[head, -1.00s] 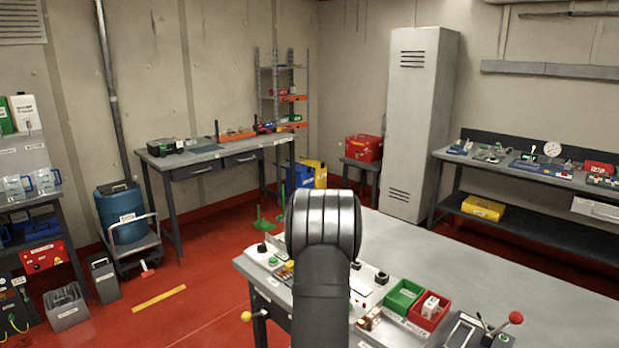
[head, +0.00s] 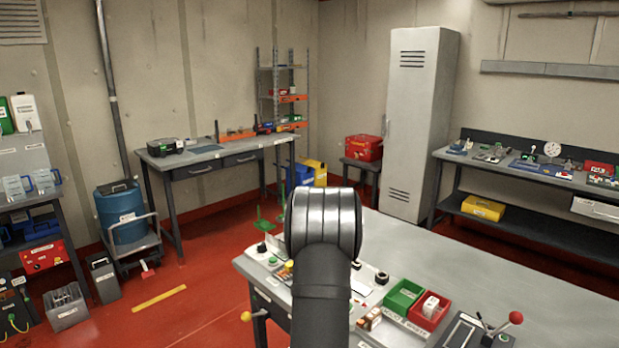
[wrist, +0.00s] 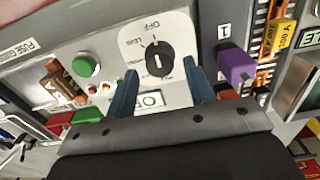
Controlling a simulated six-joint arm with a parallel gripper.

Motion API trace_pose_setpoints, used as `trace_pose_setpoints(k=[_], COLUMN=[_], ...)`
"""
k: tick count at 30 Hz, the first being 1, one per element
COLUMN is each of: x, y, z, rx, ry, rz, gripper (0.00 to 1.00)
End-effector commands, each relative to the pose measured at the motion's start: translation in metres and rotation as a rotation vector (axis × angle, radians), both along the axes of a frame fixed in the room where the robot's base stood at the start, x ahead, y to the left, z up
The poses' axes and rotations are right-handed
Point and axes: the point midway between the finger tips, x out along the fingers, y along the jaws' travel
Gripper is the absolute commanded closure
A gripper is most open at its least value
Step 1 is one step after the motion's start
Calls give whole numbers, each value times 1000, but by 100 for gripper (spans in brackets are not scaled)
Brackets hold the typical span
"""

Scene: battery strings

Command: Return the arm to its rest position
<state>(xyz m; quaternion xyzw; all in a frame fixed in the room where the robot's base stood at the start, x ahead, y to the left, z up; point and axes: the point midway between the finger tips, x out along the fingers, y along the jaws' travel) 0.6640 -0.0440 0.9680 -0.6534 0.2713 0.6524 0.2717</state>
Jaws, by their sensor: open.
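My gripper (wrist: 163,98) shows in the wrist view with its two blue fingers apart and nothing held between them. Beyond the fingers is a black rotary knob (wrist: 159,60) on a white plate marked OFF. I cannot tell the distance between the fingertips and the knob. The gripper itself is hidden in the head view.
In the wrist view, a green button (wrist: 86,65) is left of the knob and a purple block (wrist: 236,65) right. On the bench are a green bin (head: 404,296), a red bin (head: 429,309) and a red-knobbed lever (head: 515,317). The bench's far right is bare.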

Motion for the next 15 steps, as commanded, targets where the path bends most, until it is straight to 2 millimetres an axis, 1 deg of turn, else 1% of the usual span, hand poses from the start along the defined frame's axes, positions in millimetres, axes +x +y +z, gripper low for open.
trace_pose_setpoints(k=[1,2,3,7,15], x=[0,0,-1,-1,0], y=[0,0,0,0,0], z=[12,18,5,-23,-21], rx=[-1,0,0,0,0], ry=[-2,-3,6,6,1], rz=[2,3,3,4,223], gripper=[51,51,51,51,51])
